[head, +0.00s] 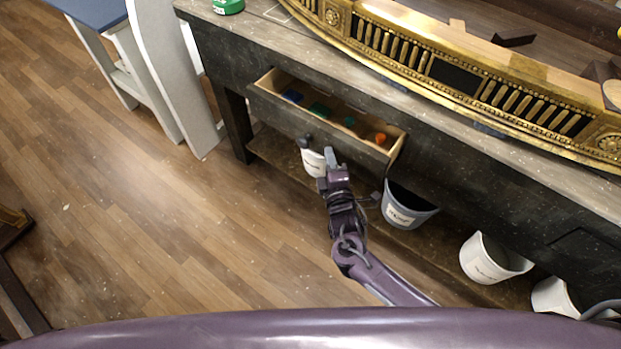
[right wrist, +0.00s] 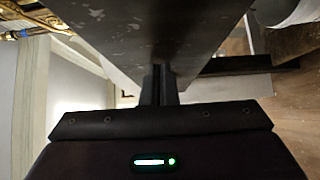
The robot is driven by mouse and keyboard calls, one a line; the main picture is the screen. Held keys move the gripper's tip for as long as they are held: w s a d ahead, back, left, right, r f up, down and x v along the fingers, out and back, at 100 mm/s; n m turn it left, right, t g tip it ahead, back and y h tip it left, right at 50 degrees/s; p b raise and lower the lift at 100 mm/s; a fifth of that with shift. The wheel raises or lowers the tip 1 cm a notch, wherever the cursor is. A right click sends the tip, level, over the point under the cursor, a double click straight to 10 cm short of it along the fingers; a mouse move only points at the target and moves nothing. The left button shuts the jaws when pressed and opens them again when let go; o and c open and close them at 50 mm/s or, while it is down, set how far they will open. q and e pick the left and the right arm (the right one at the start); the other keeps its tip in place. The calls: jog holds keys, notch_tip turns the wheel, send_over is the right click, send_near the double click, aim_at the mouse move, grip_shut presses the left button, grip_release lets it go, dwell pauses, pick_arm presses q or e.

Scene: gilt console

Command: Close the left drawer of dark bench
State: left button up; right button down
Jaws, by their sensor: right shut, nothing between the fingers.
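The dark bench (head: 218,62) has its left drawer (head: 277,114) pulled open, with the pale wooden inside showing. Several small blue, green and orange things lie in the drawer. A dark knob (head: 305,141) shows on the drawer front. My right gripper (head: 329,156) is shut and empty, close in front of the drawer front, right of the knob. In the right wrist view the shut fingers (right wrist: 158,84) point at a dark speckled panel (right wrist: 150,35), which looks like the drawer front. I cannot tell if they touch it. My left gripper is out of view.
A gilt console piece (head: 455,75) lies on the bench top. A white stand (head: 170,75) is at the left. The wooden floor in front is clear.

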jog(key=w+d, duration=0.2)
jog(key=w+d+b, duration=0.1)
jog(key=w+d, duration=0.1)
jog(key=w, duration=0.1)
jog(key=w+d+b, duration=0.1)
jog(key=w+d, duration=0.1)
jog(key=w, duration=0.1)
jog(key=shift+d+f, duration=0.1)
jog(key=shift+d, duration=0.1)
jog(key=shift+w+d+b, duration=0.3)
jog(key=shift+w+d, duration=0.05)
jog(key=shift+w, duration=0.1)
jog(key=shift+d+r, duration=0.1)
jog(key=shift+r, duration=0.1)
